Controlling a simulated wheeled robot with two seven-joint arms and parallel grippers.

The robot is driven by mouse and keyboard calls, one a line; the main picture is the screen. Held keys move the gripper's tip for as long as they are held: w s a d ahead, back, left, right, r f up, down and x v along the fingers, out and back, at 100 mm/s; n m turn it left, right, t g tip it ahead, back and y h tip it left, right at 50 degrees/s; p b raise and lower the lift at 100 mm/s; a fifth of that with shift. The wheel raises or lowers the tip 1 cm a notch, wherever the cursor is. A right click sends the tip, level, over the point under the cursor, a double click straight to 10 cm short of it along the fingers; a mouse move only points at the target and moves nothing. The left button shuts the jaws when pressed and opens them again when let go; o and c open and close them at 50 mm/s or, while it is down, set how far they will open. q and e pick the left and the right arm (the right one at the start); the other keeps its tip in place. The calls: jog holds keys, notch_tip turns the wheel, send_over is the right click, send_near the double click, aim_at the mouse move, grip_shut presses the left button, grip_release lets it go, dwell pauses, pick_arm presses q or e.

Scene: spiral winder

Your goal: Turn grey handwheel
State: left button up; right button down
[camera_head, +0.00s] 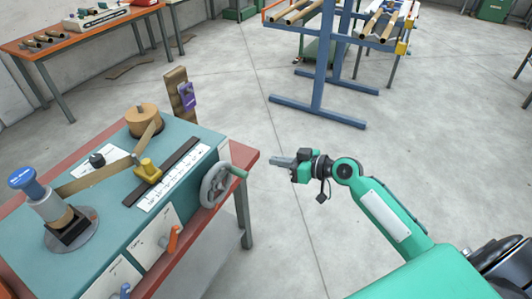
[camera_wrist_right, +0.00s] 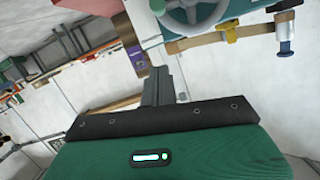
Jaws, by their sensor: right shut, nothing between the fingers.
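The grey handwheel (camera_head: 216,186) is on the right side of the teal winder, with a green handle (camera_head: 236,171) at its upper right rim. It also shows at the top of the right wrist view (camera_wrist_right: 192,12). My right gripper (camera_head: 274,161) is shut and empty, to the right of the handwheel and apart from it, pointing left towards the machine. Its closed fingers show in the right wrist view (camera_wrist_right: 158,84). My left gripper is not in either view.
The winder (camera_head: 150,215) stands on a red-edged table (camera_head: 245,155) and carries a blue-topped post (camera_head: 32,188), a wooden spool (camera_head: 142,120), a yellow guide (camera_head: 147,170) and an orange lever (camera_head: 174,238). A blue rack (camera_head: 322,70) stands behind. The floor between is clear.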

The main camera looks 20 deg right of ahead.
jog(key=p+x, duration=0.1)
jog(key=x, duration=0.2)
jog(key=f+p+x, duration=0.1)
jog(key=p+x, duration=0.1)
jog(key=x, duration=0.2)
jog(key=s+p+x, duration=0.1)
jog(key=x, duration=0.3)
jog(key=shift+a+f+p, duration=0.2)
jog(key=shift+f+p, duration=0.1)
jog(key=shift+f, duration=0.1)
jog(key=shift+s+f, duration=0.15)
jog(key=shift+f, duration=0.6)
pick_arm(q)
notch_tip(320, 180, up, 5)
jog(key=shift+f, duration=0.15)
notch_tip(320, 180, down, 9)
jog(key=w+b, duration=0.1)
jog(key=b, duration=0.8)
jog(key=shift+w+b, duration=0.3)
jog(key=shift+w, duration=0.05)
pick_arm(e)
jog(key=f+m, duration=0.1)
jog(key=f+m+y, duration=0.1)
jog(key=m, duration=0.1)
jog(key=f+m, duration=0.1)
jog(key=shift+w+d+f+g+y, duration=0.3)
jog(key=shift+w+d+f, duration=0.05)
jog(key=shift+f, duration=0.05)
